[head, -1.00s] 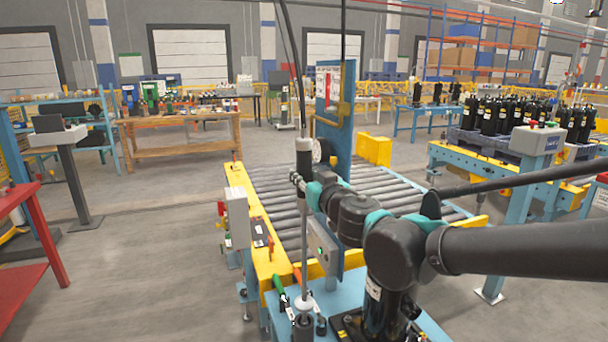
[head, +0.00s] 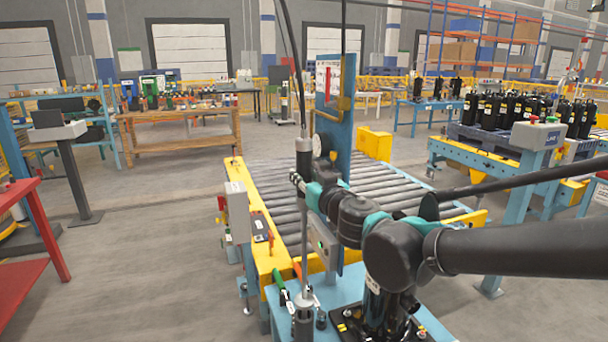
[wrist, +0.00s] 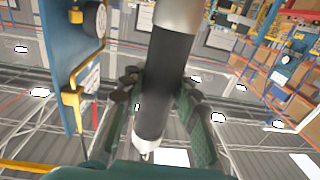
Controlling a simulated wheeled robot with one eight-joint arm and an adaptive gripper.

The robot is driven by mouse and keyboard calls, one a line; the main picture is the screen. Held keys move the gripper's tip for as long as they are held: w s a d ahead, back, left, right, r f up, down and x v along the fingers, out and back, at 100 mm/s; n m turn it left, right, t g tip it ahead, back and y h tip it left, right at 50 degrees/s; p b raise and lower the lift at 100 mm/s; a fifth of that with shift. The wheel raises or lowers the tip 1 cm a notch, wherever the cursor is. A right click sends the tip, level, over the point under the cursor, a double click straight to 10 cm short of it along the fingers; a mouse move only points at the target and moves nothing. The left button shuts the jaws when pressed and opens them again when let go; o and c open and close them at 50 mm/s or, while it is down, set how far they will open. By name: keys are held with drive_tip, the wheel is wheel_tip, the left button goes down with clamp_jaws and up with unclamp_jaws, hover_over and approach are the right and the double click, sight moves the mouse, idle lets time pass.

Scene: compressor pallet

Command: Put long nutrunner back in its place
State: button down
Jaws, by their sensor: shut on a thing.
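The long nutrunner (head: 304,158) hangs upright in the head view, with a grey and black upper body and a thin shaft running down. Its lower end is near dark and silver fittings at the bottom of the view; I cannot tell whether it touches them. My gripper (head: 297,180) is shut on its upper part. In the wrist view the nutrunner's black and silver body (wrist: 166,80) stands between the two fingers (wrist: 155,100). The nutrunner's place cannot be made out for certain.
A roller conveyor (head: 285,193) with a yellow side rail (head: 262,262) lies behind the tool. A blue post (head: 341,105) with a gauge stands close behind my gripper. A grey box (head: 237,212) is left of the rail. Open floor (head: 140,255) lies farther left.

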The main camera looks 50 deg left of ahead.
drive_tip(key=shift+f, duration=2.75)
idle(0.9)
drive_tip(key=c, duration=1)
unclamp_jaws()
drive_tip(key=shift+c, duration=0.2)
drive_tip(key=v, duration=1.2)
drive_tip(key=shift+w+r, duration=0.1)
